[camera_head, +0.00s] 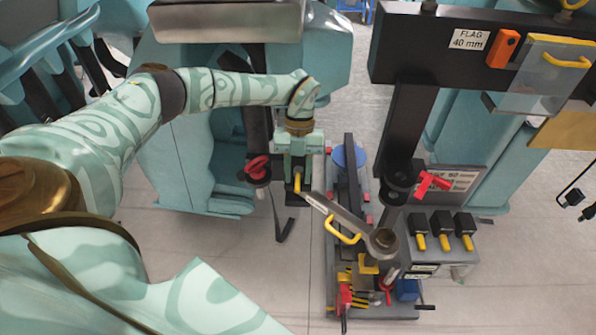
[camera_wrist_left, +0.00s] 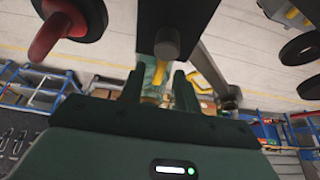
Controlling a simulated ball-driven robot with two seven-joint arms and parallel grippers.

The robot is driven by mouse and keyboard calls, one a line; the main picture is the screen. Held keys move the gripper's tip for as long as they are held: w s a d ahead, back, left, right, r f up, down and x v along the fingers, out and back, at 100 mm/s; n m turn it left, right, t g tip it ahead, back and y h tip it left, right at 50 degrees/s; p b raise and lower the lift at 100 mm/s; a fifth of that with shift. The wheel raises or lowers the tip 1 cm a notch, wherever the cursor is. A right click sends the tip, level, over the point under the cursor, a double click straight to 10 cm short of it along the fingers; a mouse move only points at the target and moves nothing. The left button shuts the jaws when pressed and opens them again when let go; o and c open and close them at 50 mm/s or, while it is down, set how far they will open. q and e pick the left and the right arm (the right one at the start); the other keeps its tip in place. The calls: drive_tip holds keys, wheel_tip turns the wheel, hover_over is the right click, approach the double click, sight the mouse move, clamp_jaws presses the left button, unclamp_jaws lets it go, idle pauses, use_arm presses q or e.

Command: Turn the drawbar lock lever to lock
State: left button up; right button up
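A short yellow lever (camera_head: 297,183) with a dark pivot end sits at the near end of the drawbar coupling; I take it for the drawbar lock lever. My left gripper (camera_head: 298,170) points down over it. In the left wrist view, the yellow lever (camera_wrist_left: 160,76) shows between the two fingers (camera_wrist_left: 160,88), with a gap on each side, and a dark round knob lies just beyond it. The gripper looks open. Whether a finger touches the lever cannot be told. The grey drawbar (camera_head: 349,219) with a yellow loop handle lies just right. My right gripper is not in view.
A red handle (camera_head: 257,167) stands close left of the gripper and shows in the wrist view (camera_wrist_left: 48,36). Another red lever (camera_head: 432,183) is on the right coupling. Black boxes with yellow levers (camera_head: 442,230) and a cart (camera_head: 375,309) stand right.

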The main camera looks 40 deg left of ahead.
sight(299, 168)
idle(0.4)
